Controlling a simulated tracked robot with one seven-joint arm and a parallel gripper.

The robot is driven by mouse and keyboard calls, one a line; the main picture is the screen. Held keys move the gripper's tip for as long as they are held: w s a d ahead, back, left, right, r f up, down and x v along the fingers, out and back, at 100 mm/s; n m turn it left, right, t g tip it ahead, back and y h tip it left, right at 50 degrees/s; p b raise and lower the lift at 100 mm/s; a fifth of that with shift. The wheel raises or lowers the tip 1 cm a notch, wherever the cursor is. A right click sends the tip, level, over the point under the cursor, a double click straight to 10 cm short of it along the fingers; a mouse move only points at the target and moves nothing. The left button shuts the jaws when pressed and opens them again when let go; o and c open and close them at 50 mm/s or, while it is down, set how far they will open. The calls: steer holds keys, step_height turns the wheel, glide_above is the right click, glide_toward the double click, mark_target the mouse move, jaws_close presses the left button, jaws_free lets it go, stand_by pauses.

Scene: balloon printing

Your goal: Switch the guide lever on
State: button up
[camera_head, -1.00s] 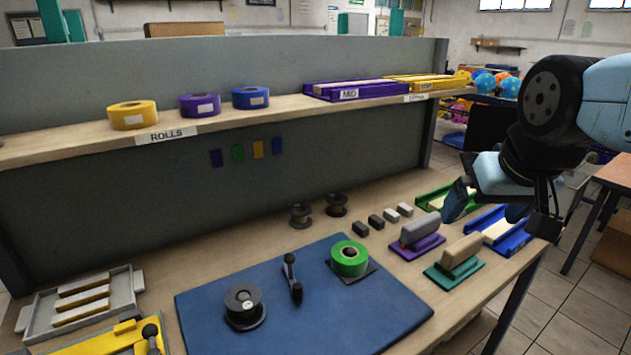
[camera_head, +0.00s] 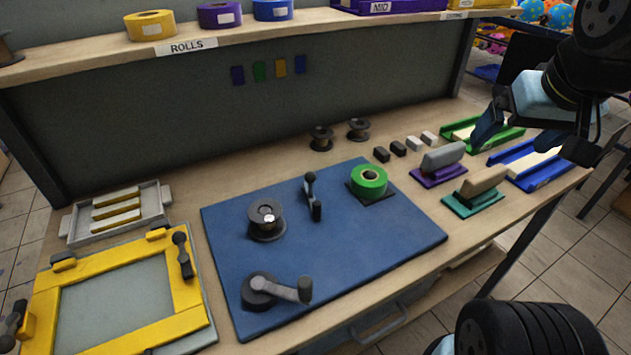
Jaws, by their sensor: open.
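A small black lever with a grey base (camera_head: 313,196) stands nearly upright on the blue mat (camera_head: 372,240), between the black spool (camera_head: 266,217) and the green roll (camera_head: 369,180); it looks like the guide lever. A crank with a grey arm (camera_head: 277,290) sits at the mat's front left. My gripper (camera_head: 532,140) is open and empty at the upper right, above the bench's right end and well away from the lever. Its far finger is partly hidden.
A yellow frame (camera_head: 178,295) with black handles lies at the front left, with a grey tray (camera_head: 74,225) behind it. Purple (camera_head: 428,178) and teal (camera_head: 462,207) blocks with handles stand right of the mat. A shelf (camera_head: 330,22) with tape rolls runs above.

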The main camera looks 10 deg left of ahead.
steer(key=shift+w+a, duration=0.2)
steer(key=shift+w, duration=0.1)
steer(key=shift+c, duration=1.4)
steer(key=w+a+f+m+g+y, duration=0.1)
steer(key=w+a+g, duration=0.1)
steer(key=w+a+f+m+g, duration=0.1)
steer(key=w+a+f, duration=0.1)
steer(key=w+a, duration=0.1)
steer(key=w+a+f+m+g+y, duration=0.1)
steer(key=w+a+g, duration=0.1)
steer(key=w, duration=0.1)
steer(key=shift+a+f+m+g+y, duration=0.25)
steer(key=shift+f+m+g+y, duration=0.05)
steer(key=shift+m, duration=0.1)
jaws_close()
steer(key=w+a+f+m+g+y, duration=0.3)
steer(key=w+a+f+g, duration=0.3)
steer(key=w+a+f, duration=0.2)
steer(key=a+f+m, duration=0.1)
steer(key=a, duration=0.1)
steer(key=shift+a+f+m+g+y, duration=0.15)
steer(key=shift+a+m+g+y, duration=0.15)
steer(key=shift+a+m, duration=0.1)
